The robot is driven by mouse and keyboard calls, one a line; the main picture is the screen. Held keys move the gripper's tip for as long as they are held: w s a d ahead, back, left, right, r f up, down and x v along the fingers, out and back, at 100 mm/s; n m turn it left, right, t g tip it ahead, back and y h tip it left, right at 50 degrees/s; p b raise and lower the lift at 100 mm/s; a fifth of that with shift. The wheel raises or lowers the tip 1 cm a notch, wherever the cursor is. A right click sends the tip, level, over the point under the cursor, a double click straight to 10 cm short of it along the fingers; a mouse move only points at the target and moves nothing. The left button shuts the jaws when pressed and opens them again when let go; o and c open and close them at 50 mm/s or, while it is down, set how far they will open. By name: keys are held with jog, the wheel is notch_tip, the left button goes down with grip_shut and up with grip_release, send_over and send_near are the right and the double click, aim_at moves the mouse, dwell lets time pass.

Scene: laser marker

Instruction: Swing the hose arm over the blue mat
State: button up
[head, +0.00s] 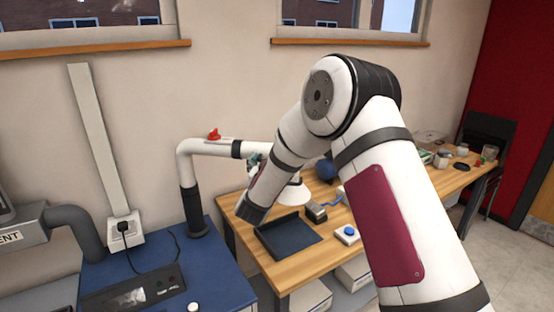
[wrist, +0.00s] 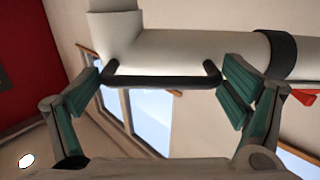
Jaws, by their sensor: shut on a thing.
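The hose arm (head: 215,147) is a white pipe with black bands and a red lever. It rises from a black base on the blue bench and reaches right to a white hood (head: 290,195). The dark blue mat (head: 288,237) lies on the wooden table, and the hood appears above its back edge. In the wrist view, the white pipe (wrist: 170,50) carries a black bar handle (wrist: 160,82). My gripper (wrist: 163,86) is shut on this handle, its green-padded fingers at the handle's two ends. In the head view my own arm hides most of the gripper.
The blue bench (head: 225,275) at left holds a dark device (head: 135,295) and a cable. On the wooden table, a small box (head: 316,212) and a blue-button box (head: 347,234) stand right of the mat. The wall and windows are behind.

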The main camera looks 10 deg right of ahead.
jog(key=shift+s+a+r+m+h, duration=0.2)
jog(key=shift+s+a+m+h, duration=0.15)
jog(key=shift+s+a, duration=0.4)
jog(key=o, duration=1.4)
jog(key=v, duration=1.1)
jog(key=shift+s+d, duration=0.15)
jog(key=shift+s, duration=0.35)
